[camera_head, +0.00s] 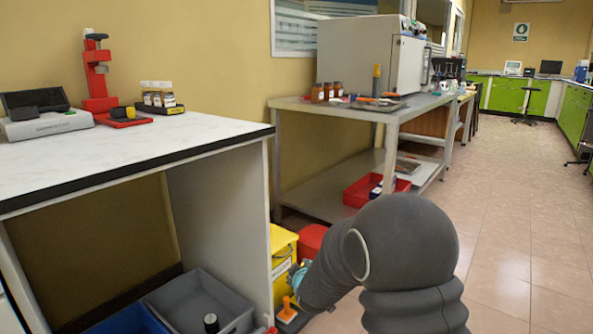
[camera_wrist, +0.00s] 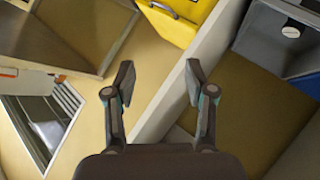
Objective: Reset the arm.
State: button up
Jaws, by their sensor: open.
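My gripper (camera_wrist: 158,84) is open in the wrist view, with its two fingers apart and nothing between them. In the head view my grey arm reaches down and left. My gripper (camera_head: 290,298) is small there and partly hidden, low beside the yellow bin (camera_head: 283,262). The yellow bin (camera_wrist: 180,18) also shows at the top of the wrist view, beyond the fingertips.
A white table (camera_head: 130,148) at left carries a red stand (camera_head: 97,75) and several small bottles. Grey and blue crates (camera_head: 200,300) lie below it. A grey metal table (camera_head: 350,112) stands behind, with a red tray (camera_head: 365,190) on its shelf. The tiled floor at right is clear.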

jog(key=s+d+r+m+g+p, duration=0.15)
jog(key=s+d+r, duration=0.25)
jog(key=s+r, duration=0.4)
jog(key=s+d+r+m+g+p, duration=0.1)
jog(key=s+d+r+m+g, duration=0.2)
jog(key=s+r, duration=0.5)
jog(key=s+d+r+m+p, duration=0.1)
jog(key=s+d, duration=0.1)
jog(key=s, duration=0.6)
jog(key=s+d+r+m+g+h+p, duration=0.1)
jog(key=s+d+r+m, duration=0.1)
jog(key=s, duration=0.6)
jog(key=s+d+r+m+g+h+p, duration=0.1)
jog(key=s+d, duration=0.3)
jog(key=s, duration=0.5)
jog(key=shift+r+m, duration=0.25)
jog(key=shift+m, duration=0.5)
jog(key=shift+c, duration=1)
jog(key=shift+a, duration=0.15)
jog(key=shift+c, duration=0.3)
